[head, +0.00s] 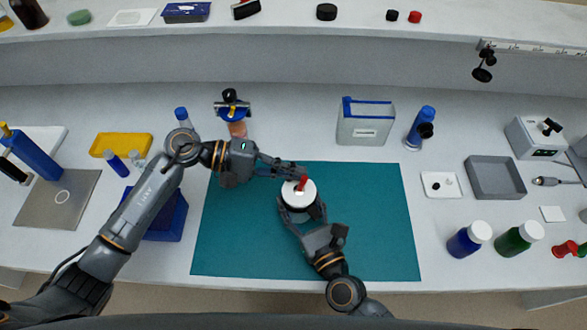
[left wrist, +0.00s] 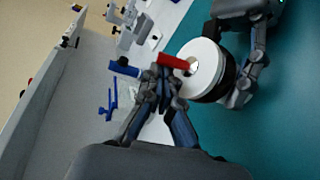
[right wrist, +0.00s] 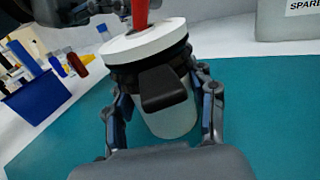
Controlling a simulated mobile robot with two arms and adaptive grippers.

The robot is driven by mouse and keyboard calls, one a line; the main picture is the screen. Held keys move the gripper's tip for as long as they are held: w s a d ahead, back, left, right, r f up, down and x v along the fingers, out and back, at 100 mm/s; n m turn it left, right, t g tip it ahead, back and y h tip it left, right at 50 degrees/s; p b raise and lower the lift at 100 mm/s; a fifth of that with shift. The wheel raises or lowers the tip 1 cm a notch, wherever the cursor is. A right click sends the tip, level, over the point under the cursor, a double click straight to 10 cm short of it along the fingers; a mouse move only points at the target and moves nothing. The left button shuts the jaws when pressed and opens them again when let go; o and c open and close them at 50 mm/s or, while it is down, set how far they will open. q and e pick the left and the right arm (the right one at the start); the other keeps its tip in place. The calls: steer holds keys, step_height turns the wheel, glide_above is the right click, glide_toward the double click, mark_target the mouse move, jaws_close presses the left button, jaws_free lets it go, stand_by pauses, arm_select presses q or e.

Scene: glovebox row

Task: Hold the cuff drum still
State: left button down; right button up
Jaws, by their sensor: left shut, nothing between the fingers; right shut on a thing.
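The cuff drum (head: 297,195) stands upright on the green mat (head: 235,240). It has a white top, a black band and a pale lower body (right wrist: 170,118). A black block (right wrist: 162,90) sticks out from the band. A red piece (head: 302,183) stands on its top, also seen in the left wrist view (left wrist: 173,62). My right gripper (head: 303,212) is shut around the drum, one finger on each side. My left gripper (head: 298,173) is shut and empty, its tips (left wrist: 163,78) close beside the red piece. I cannot tell whether they touch it.
A blue bin (head: 167,215) and yellow tray (head: 122,146) stand left of the mat. A grey bin (head: 365,125) and blue bottle (head: 420,128) are behind it. The mat around the drum is otherwise clear.

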arm_select(q)
steer(key=shift+s+a, duration=0.4)
steer(key=shift+a, duration=0.05)
stand_by(0.3)
steer(key=w+r, duration=0.1)
steer(key=w, duration=0.3)
steer(key=a+f, duration=0.3)
steer(key=a, duration=0.5)
steer(key=shift+a, duration=0.2)
arm_select(e)
steer(key=o, duration=1.3)
steer(key=shift+o, duration=0.2)
